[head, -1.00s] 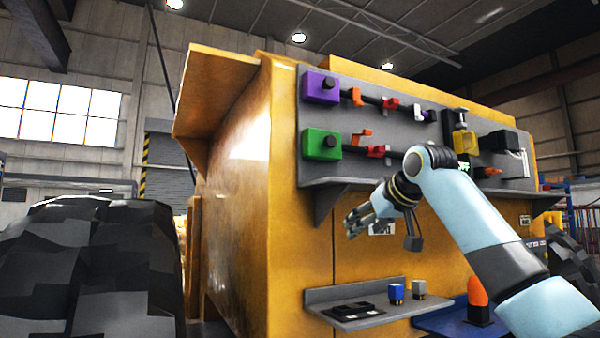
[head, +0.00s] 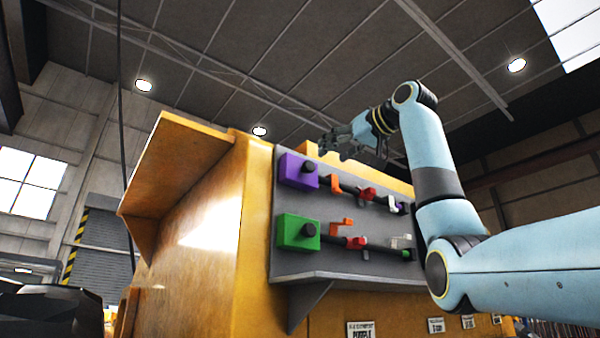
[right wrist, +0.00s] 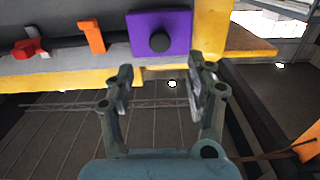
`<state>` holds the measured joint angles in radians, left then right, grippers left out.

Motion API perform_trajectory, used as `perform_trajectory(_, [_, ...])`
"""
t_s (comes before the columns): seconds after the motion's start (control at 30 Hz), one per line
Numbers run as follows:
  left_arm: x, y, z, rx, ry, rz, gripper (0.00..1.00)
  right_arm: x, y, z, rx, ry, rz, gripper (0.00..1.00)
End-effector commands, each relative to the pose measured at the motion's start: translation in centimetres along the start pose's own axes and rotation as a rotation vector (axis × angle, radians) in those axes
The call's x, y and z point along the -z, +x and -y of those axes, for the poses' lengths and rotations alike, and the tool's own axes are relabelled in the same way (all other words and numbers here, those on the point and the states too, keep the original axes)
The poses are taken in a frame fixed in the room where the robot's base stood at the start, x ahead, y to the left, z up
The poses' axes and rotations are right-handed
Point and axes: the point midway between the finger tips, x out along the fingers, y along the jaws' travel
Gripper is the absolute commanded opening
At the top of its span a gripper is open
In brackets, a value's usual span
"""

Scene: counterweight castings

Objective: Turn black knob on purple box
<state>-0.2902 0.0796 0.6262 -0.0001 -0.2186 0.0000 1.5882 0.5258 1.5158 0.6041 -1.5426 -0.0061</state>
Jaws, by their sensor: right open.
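The purple box (head: 299,172) is mounted at the upper left of the grey panel in the head view, with a round black knob (head: 309,167) on its front. In the right wrist view the purple box (right wrist: 172,33) and its black knob (right wrist: 160,42) show at the top middle. My right gripper (head: 330,147) is above the panel's top edge, a little right of the purple box and apart from it. In the right wrist view its two fingers (right wrist: 158,88) are spread with nothing between them. My left gripper is not in view.
A green box (head: 297,232) with a black knob sits below the purple one. Orange, red and white fittings, such as an orange bracket (head: 336,183), line the pipes to the right. A grey shelf (head: 350,281) juts out below. Open air lies above the yellow machine (head: 205,240).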

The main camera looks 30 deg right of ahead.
Motion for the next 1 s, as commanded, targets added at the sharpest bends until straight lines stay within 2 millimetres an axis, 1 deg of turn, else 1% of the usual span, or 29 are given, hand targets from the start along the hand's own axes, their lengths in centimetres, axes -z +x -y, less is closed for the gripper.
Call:
perform_trajectory(0.07, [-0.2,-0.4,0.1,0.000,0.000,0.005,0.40,0.3,0.6,0.0,0.002,0.002,-0.002,0.55])
perform_trajectory(0.17, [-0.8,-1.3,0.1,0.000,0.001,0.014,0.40,0.4,2.1,0.1,0.003,0.003,0.000,0.55])
perform_trajectory(0.3, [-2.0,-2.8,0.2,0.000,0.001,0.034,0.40,0.5,5.1,0.1,0.002,0.003,0.001,0.55])
perform_trajectory(0.37, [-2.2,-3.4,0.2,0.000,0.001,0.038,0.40,0.5,6.3,0.1,0.003,0.003,0.001,0.55])
perform_trajectory(0.47, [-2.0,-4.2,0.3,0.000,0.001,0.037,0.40,0.4,8.1,0.1,0.002,0.002,0.002,0.55])
perform_trajectory(0.6, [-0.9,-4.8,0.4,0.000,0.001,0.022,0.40,0.4,9.8,0.0,0.001,0.001,0.000,0.55])
perform_trajectory(0.7, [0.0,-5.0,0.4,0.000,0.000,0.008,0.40,0.3,10.4,0.0,0.001,0.001,-0.002,0.55])
perform_trajectory(0.77, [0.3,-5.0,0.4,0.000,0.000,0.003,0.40,0.2,10.5,0.0,0.001,0.001,-0.001,0.55])
perform_trajectory(0.97, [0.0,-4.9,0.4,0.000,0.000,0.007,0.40,0.1,10.6,0.0,0.000,0.000,-0.001,0.55])
perform_trajectory(1.0, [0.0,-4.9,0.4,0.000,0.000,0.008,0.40,0.1,10.6,0.0,0.000,0.000,-0.002,0.54])
